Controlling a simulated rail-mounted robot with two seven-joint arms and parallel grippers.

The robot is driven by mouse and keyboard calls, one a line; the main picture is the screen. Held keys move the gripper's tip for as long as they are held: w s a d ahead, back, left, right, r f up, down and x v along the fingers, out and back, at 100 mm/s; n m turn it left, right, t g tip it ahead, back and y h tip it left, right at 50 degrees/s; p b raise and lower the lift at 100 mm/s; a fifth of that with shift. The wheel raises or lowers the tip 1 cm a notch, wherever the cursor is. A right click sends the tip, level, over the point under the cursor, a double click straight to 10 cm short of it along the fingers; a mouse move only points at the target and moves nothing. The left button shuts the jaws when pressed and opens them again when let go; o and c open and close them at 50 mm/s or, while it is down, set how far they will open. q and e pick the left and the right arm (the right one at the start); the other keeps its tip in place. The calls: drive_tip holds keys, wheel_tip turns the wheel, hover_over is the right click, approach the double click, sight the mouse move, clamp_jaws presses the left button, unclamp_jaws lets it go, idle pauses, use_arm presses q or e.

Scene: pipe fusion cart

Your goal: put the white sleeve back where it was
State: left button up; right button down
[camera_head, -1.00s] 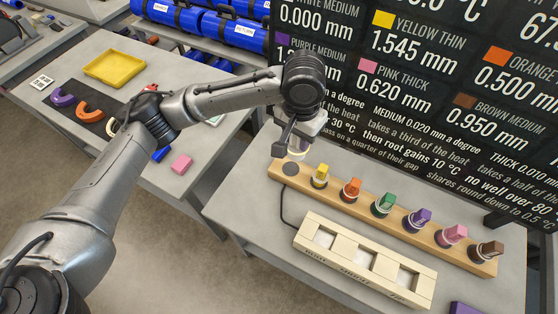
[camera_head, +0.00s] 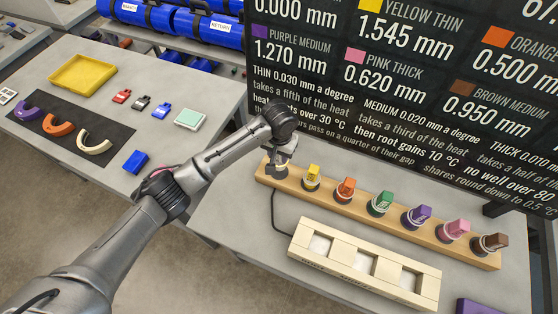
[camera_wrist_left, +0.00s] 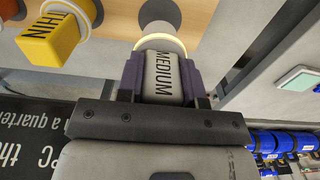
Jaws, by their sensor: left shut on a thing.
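My left gripper (camera_head: 277,168) is at the left end of the wooden rail (camera_head: 330,200). In the left wrist view the gripper (camera_wrist_left: 163,72) is shut on the white sleeve (camera_wrist_left: 168,84), whose grip block reads MEDIUM. A pale ring shows at the sleeve's far end, close to a round grey spot on the rail. I cannot tell whether the sleeve is seated there or just above. In the head view the gripper mostly hides the sleeve. The yellow sleeve (camera_head: 311,177), marked THIN in the left wrist view (camera_wrist_left: 50,38), stands beside it. My right gripper is not in view.
Orange (camera_head: 345,188), green (camera_head: 380,203), purple, pink and brown sleeves stand along the rail. A pale wooden tray (camera_head: 322,266) with three recesses lies in front. A black board (camera_head: 420,90) with readings stands behind. The left table holds a yellow tray (camera_head: 83,74) and coloured pieces.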

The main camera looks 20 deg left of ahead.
sight(279, 161)
use_arm(q)
drive_tip(key=shift+f, duration=2)
drive_tip(key=shift+f, duration=0.1)
drive_tip(key=o, duration=1)
wheel_tip(279, 161, up, 12)
drive_tip(key=shift+r+p, duration=0.15)
drive_tip(key=shift+p, duration=0.15)
